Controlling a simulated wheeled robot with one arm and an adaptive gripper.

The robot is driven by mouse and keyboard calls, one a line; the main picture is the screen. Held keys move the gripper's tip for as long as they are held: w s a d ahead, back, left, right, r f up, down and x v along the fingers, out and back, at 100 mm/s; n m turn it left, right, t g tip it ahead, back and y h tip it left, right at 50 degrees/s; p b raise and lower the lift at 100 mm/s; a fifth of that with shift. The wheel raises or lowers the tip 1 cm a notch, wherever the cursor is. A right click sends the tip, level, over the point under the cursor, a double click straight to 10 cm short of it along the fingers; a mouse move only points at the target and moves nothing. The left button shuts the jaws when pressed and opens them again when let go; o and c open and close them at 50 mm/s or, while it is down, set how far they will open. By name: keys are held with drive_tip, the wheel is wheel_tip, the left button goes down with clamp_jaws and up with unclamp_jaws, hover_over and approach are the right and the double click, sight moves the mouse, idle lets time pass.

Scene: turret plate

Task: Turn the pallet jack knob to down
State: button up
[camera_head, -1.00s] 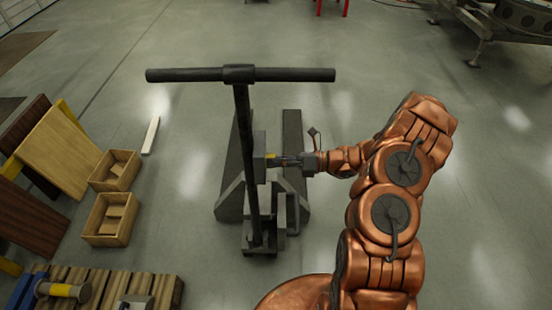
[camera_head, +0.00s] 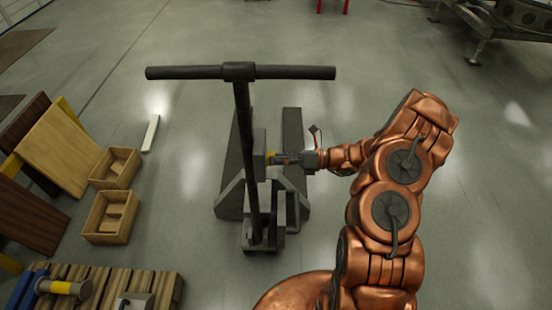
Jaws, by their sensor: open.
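The pallet jack (camera_head: 244,160) stands in the middle of the floor, with a tall dark handle and a wide T-bar (camera_head: 180,73) on top. A grey box (camera_head: 259,148) sits on its right side behind the handle post. A small yellow knob (camera_head: 270,158) shows on the right face of that box. My gripper (camera_head: 276,159) comes in from the right, pointing left, with its open fingers at the knob. I cannot tell whether the fingers touch the knob, or which way the knob points.
Two wooden crates (camera_head: 105,217) and leaning boards (camera_head: 58,150) stand at the left. A wooden pallet (camera_head: 165,290) with a hammer-like tool (camera_head: 62,288) lies at the lower left. A metal stand (camera_head: 478,45) is at the upper right. The floor right of my arm is clear.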

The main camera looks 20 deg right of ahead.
drive_tip(key=v, duration=1.1)
drive_tip(key=shift+d, duration=0.35)
drive_tip(key=shift+s+r, duration=0.1)
drive_tip(key=shift+s, duration=0.05)
